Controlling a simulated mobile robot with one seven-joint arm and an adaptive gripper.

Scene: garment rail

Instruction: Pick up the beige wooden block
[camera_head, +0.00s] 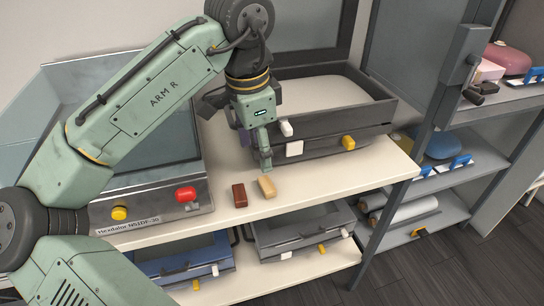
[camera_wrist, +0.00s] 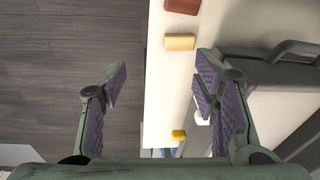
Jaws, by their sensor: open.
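The beige wooden block (camera_head: 267,186) lies on the cream shelf top near its front edge, just right of a red-brown block. My gripper (camera_head: 266,160) is above and just behind the beige block in the head view, pointing down. In the wrist view the beige block (camera_wrist: 180,42) lies beyond the fingertips, toward the top and between the two fingers' sides, nearer the right finger. My gripper (camera_wrist: 160,75) is open there, its purple-padded fingers wide apart with nothing between them.
The red-brown block (camera_head: 239,195) lies close beside the beige one. A dark open case (camera_head: 320,130) with white and yellow latches stands behind. A machine with red and yellow buttons (camera_head: 150,213) stands left. The shelf (camera_head: 350,178) is clear to the right.

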